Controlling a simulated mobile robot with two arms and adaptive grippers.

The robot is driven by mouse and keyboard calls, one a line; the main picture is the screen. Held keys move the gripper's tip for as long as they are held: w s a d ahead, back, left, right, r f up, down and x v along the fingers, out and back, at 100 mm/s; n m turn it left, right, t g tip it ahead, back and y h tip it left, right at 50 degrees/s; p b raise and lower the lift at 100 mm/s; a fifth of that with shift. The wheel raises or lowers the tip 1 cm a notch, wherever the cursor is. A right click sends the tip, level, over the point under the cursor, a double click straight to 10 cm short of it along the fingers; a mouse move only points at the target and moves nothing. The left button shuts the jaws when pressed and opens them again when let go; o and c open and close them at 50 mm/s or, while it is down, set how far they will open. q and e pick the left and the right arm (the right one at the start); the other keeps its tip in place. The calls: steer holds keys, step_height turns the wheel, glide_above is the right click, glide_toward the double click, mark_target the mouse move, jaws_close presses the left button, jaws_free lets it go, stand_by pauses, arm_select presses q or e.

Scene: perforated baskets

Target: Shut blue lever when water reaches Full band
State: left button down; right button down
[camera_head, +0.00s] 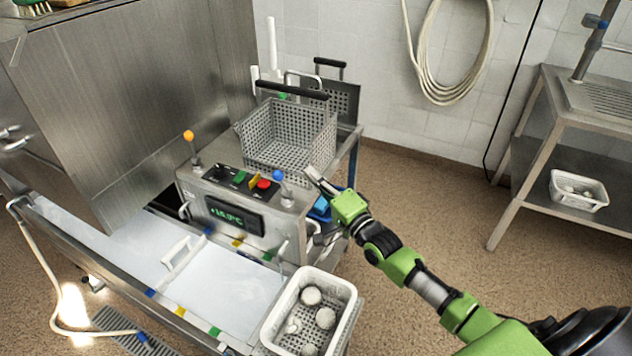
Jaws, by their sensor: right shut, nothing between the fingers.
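The blue lever (279,177) has a ball knob on a short stem at the right end of the control panel (246,185). It stands roughly upright. My right gripper (312,174) is shut and empty, just right of the blue knob. I cannot tell whether its fingertips touch the lever. No Full band or water level can be made out from here. An orange-knobbed lever (188,136) stands at the panel's left end. The green display (234,215) on the front reads about +16.0°C. My left gripper is not in view.
A perforated grey basket (286,137) stands behind the panel, close to my right gripper. A white basket (280,335) with several round white items stands at the front. Another white basket (578,190) sits on the right table's lower shelf. Floor between is clear.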

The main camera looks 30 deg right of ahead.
mark_target(282, 184)
steer(key=w+a+p, duration=0.2)
steer(key=w+a, duration=0.2)
steer(key=shift+a+f, duration=0.2)
steer(key=shift+a, duration=0.1)
steer(key=shift+s+a+f+n+b, duration=0.25)
steer(key=shift+s+a+n+b, duration=0.35)
steer(key=shift+a+n, duration=0.15)
steer(key=shift+w, duration=0.1)
